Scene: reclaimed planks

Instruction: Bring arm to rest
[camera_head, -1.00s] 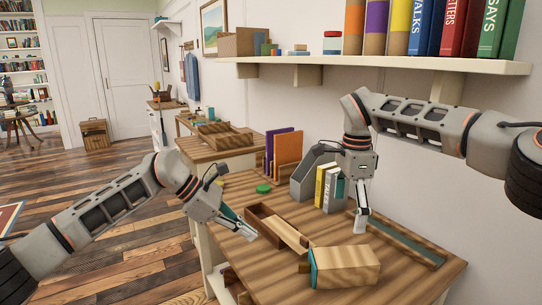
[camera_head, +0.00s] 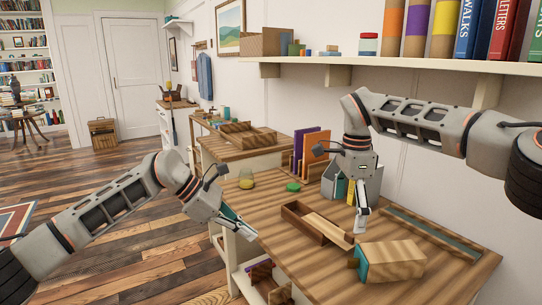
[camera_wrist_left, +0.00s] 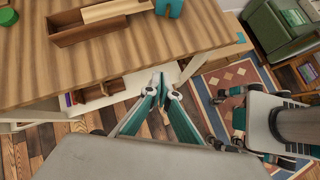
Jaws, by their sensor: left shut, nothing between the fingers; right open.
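My left gripper (camera_head: 247,231) is shut and empty. It hangs at the workbench's near left edge, apart from the small items on top. In the left wrist view its closed fingertips (camera_wrist_left: 160,77) point toward the bench edge. My right gripper (camera_head: 361,219) is open, fingers pointing down above the bench (camera_head: 330,270). It stands behind a wooden block with a teal end (camera_head: 395,262) and right of an open wooden box (camera_head: 304,230) with a slat in it. How close its fingertips are to the bench top, I cannot tell.
Orange and purple upright boards and a grey file holder (camera_head: 343,181) stand behind. A book shelf (camera_head: 400,67) hangs above. Floor (camera_head: 140,245) is clear at left.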

